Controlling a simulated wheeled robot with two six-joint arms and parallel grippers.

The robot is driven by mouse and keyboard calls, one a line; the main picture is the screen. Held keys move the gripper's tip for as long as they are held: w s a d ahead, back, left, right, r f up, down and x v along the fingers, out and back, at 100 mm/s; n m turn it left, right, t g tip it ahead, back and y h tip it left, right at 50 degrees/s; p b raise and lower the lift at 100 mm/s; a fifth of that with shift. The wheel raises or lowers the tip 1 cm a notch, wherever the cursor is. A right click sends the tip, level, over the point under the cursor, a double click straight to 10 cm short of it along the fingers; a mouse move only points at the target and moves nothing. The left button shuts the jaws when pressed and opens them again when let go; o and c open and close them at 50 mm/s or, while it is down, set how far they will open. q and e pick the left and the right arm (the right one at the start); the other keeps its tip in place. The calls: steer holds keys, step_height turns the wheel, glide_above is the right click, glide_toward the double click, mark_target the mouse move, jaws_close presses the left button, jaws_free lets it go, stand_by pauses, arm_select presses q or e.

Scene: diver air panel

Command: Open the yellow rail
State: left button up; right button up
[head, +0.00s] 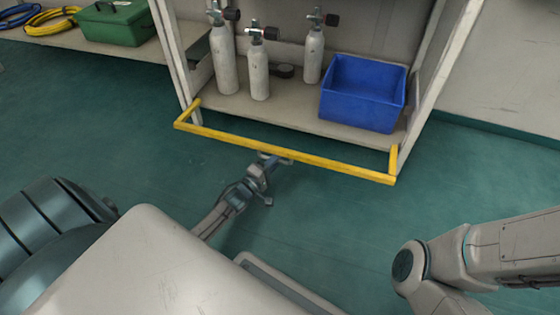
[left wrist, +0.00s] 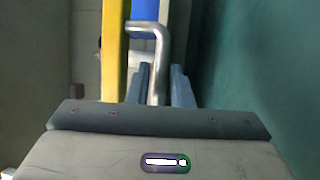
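The yellow rail (head: 290,150) runs low across the front of the open cabinet, with a short arm at each end joining the cabinet sides. In the left wrist view the rail (left wrist: 114,50) runs upright on the left, and a bent grey metal handle (left wrist: 160,50) stands out beside it. My left gripper (head: 274,159) is at the middle of the rail, on its near side. In the left wrist view its fingers (left wrist: 161,85) stand apart on both sides of the handle; firm contact is not clear. My right gripper is outside both views.
White cylinders (head: 225,62) and a blue bin (head: 362,92) stand on the cabinet floor (head: 290,112) behind the rail. A green case (head: 118,22) and coiled hoses (head: 50,22) lie at upper left. The green floor (head: 130,155) before the cabinet is clear.

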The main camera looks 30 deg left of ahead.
arm_select(q)
steer(key=shift+x, duration=0.85)
jaws_close()
steer(key=shift+r, duration=0.1)
step_height(320, 180, up, 2)
steer(key=p, duration=0.8)
steer(key=shift+s+g, duration=0.2)
steer(key=shift+g, duration=0.2)
